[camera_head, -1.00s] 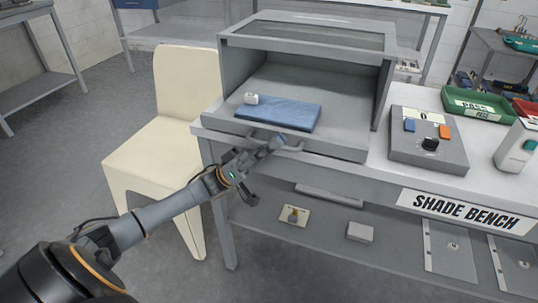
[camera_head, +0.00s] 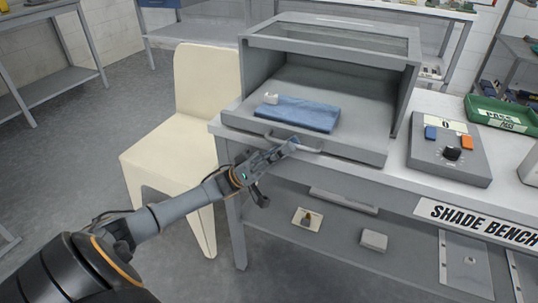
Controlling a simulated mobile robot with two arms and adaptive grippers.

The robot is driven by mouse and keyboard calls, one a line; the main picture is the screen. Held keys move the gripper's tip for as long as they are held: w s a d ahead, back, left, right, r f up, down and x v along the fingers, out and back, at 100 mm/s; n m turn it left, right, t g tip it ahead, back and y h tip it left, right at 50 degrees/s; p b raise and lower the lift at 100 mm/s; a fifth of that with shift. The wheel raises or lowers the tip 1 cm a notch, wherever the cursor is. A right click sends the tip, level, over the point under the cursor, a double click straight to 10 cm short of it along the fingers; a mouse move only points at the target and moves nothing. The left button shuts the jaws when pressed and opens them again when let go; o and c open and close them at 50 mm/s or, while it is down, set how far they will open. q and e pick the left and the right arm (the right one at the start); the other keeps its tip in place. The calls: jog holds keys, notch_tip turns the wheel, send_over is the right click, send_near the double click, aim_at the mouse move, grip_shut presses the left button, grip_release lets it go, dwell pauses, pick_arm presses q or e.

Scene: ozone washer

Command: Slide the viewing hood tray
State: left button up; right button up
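The viewing hood (camera_head: 335,42) is a grey open-fronted box with a glazed top on the bench. Its grey tray (camera_head: 352,152) lies at the hood's opening, its front edge sticking out past the hood. A pale bar handle (camera_head: 313,149) runs along the tray's front. My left gripper (camera_head: 290,146) is at the handle's left and middle part, its fingers covering some of it. Whether the fingers are closed around the bar cannot be seen. My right gripper is out of view.
A cream chair (camera_head: 165,150) stands left of the bench, close behind my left arm. Right of the hood sits a grey control box (camera_head: 450,150) with blue and orange buttons, then a green tray (camera_head: 503,115). A lower shelf (camera_head: 345,255) holds small items.

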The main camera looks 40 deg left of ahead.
pick_arm(q)
jog(key=v, duration=1)
jog(key=shift+a, duration=0.15)
jog(key=shift+f, duration=0.1)
